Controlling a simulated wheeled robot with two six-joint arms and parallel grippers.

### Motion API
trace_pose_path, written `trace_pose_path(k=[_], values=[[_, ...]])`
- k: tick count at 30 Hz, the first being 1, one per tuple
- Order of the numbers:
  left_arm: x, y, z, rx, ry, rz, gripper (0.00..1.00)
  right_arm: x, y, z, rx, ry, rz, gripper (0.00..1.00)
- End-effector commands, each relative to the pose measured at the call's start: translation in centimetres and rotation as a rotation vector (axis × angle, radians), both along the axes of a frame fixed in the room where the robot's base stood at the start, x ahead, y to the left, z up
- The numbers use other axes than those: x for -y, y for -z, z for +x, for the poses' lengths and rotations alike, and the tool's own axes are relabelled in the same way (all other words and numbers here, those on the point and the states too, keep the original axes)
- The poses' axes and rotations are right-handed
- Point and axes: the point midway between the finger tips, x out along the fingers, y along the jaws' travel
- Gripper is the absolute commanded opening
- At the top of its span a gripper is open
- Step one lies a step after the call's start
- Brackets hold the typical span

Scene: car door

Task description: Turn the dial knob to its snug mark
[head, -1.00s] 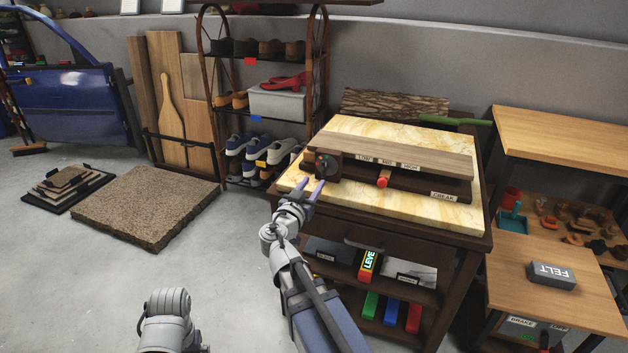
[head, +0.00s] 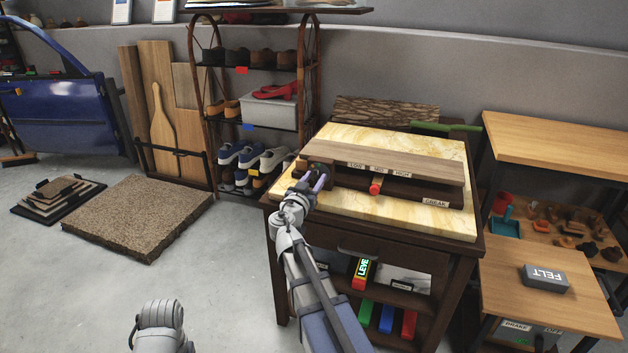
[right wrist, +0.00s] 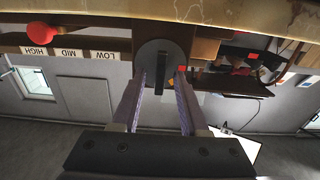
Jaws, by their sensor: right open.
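The dial knob (right wrist: 152,58) is a dark round disc with a raised bar across it, seen face-on in the right wrist view. Small red and orange marks sit by its edge; I cannot read which one is snug. My right gripper (right wrist: 161,84) is open, its two purple-grey fingers on either side of the knob's bar, with no clear contact. In the head view the right gripper (head: 313,181) is at the left end of the wooden fixture (head: 345,177), and hides most of the knob. My left gripper is out of view.
A red-knobbed slider (head: 376,186) and LOW, MID, HIGH labels (head: 379,168) are on the fixture, which lies on a marble-topped cabinet (head: 440,222). A shoe rack (head: 207,120) stands behind left. A bench (head: 520,285) with a FELT block (head: 546,278) is at right.

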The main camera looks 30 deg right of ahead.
Motion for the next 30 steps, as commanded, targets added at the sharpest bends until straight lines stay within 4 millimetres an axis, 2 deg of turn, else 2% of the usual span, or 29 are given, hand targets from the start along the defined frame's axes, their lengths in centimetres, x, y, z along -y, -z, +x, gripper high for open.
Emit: trace_pose_path(k=[2,14,30], values=[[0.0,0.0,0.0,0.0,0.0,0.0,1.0,-0.02,0.0,-0.01,0.0,0.0,0.0,0.44],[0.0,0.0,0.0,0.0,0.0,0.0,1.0,-0.04,0.0,-0.02,0.0,0.0,0.0,0.0],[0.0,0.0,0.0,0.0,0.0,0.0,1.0,-0.04,0.01,-0.02,-0.008,0.0,-0.007,0.0]])
